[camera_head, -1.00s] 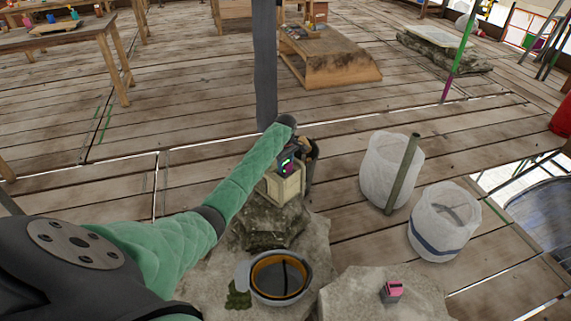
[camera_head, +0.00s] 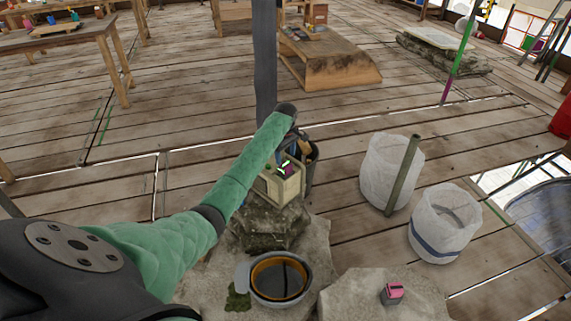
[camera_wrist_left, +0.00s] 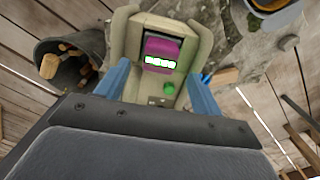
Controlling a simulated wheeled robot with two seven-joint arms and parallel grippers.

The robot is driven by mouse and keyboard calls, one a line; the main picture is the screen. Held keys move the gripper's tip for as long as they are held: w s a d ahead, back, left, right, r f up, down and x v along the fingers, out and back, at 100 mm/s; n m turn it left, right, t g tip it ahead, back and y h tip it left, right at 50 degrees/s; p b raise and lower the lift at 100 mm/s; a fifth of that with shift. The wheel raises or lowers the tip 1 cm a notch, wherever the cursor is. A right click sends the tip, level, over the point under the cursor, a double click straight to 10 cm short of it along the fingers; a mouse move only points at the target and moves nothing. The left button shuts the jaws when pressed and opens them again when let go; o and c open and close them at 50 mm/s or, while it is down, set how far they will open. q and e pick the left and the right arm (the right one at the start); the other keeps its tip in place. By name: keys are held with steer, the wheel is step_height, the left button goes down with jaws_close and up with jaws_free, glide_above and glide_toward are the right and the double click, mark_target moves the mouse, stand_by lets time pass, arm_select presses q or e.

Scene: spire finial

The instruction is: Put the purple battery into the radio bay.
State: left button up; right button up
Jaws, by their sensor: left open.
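The beige radio (camera_head: 283,186) stands on a rough stone block in the head view, and its two upright sides and front also show in the left wrist view (camera_wrist_left: 200,50). The purple battery (camera_wrist_left: 162,47), with a row of bright green-white lights, sits between those sides, in the radio bay; in the head view it is small and dark (camera_head: 285,169). I cannot tell how deep it sits. A green round knob (camera_wrist_left: 169,89) is on the radio below it. My left gripper (camera_wrist_left: 158,75) is open, its blue fingers apart on either side of the radio's front. My right gripper is not in view.
A dark bin (camera_head: 312,170) with sticks stands behind the radio. A grey bowl (camera_head: 280,278) and a pink block (camera_head: 392,292) lie on the nearer stones. Two white sacks (camera_head: 445,222) stand at right. Plank floor around is mostly clear.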

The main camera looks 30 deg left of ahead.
arm_select(q)
step_height(320, 180, up, 7)
steer(key=shift+f, duration=0.2)
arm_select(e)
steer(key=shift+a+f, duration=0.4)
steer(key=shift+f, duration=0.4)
arm_select(q)
steer(key=s+d+f+m+t, duration=0.1)
steer(key=s+d+f+m, duration=0.4)
steer(key=s+d+f, duration=0.65)
steer(key=s+d+f+m, duration=0.6)
steer(key=s+d+f, duration=0.3)
steer(key=s+d, duration=0.4)
steer(key=s+d+m+t+h, duration=0.15)
steer(key=s+d+m, duration=0.25)
steer(key=s+d, duration=0.95)
steer(key=s+d+r+m+h, duration=0.1)
steer(key=s+d+r+m, duration=0.1)
steer(key=s, duration=0.5)
steer(key=s+d+r+m+t, duration=0.1)
steer(key=s+d+r, duration=0.2)
steer(key=s, duration=0.5)
steer(key=shift+d+r+m+h, duration=0.35)
steer(key=shift+d+r+m, duration=0.05)
steer(key=shift+r, duration=0.45)
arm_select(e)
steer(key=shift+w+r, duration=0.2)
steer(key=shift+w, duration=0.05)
